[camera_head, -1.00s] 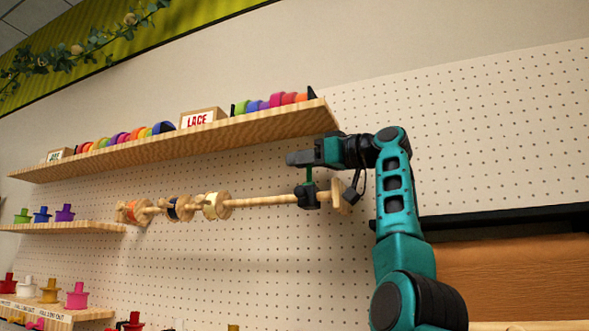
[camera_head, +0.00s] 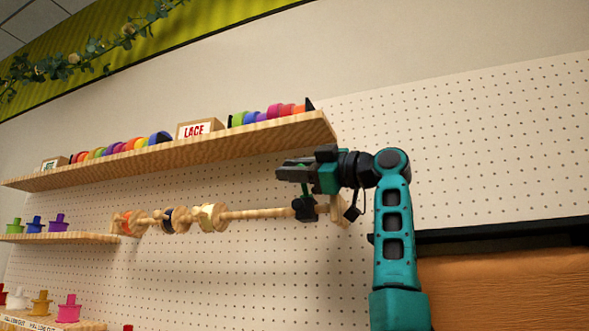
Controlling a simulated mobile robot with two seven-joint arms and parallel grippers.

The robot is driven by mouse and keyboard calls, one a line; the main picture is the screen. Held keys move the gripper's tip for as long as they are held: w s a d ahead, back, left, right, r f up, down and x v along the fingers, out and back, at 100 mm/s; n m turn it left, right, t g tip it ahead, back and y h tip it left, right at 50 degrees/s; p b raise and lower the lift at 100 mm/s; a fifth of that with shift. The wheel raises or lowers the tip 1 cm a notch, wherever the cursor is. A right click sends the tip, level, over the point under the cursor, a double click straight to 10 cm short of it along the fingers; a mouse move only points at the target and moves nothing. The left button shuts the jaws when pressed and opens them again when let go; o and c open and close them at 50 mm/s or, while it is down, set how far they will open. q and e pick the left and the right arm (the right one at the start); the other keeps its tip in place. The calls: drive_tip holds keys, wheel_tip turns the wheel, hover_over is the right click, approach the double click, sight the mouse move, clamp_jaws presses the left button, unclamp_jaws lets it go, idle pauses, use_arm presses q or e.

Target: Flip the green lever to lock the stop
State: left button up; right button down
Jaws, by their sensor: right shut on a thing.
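The black stop (camera_head: 305,208) sits on a wooden rod (camera_head: 255,214), near the rod's right end. The green lever (camera_head: 306,190) stands up from the top of the stop, and its upper part is hidden by my fingers. My right gripper (camera_head: 294,171) is just above the stop, pointing left, shut on the green lever. My left gripper is out of view.
A wooden shelf (camera_head: 270,132) with coloured ribbon rolls and a LACE box (camera_head: 196,129) runs close above my right gripper. Several rolls (camera_head: 172,219) sit on the rod's left half. Lower shelves at left hold coloured spools. Pegboard lies behind.

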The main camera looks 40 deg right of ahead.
idle(0.5)
drive_tip(key=c, duration=0.9)
unclamp_jaws()
drive_tip(key=shift+c, duration=0.2)
drive_tip(key=b+v, duration=0.2)
drive_tip(key=v, duration=1)
drive_tip(key=shift+a+f, duration=0.1)
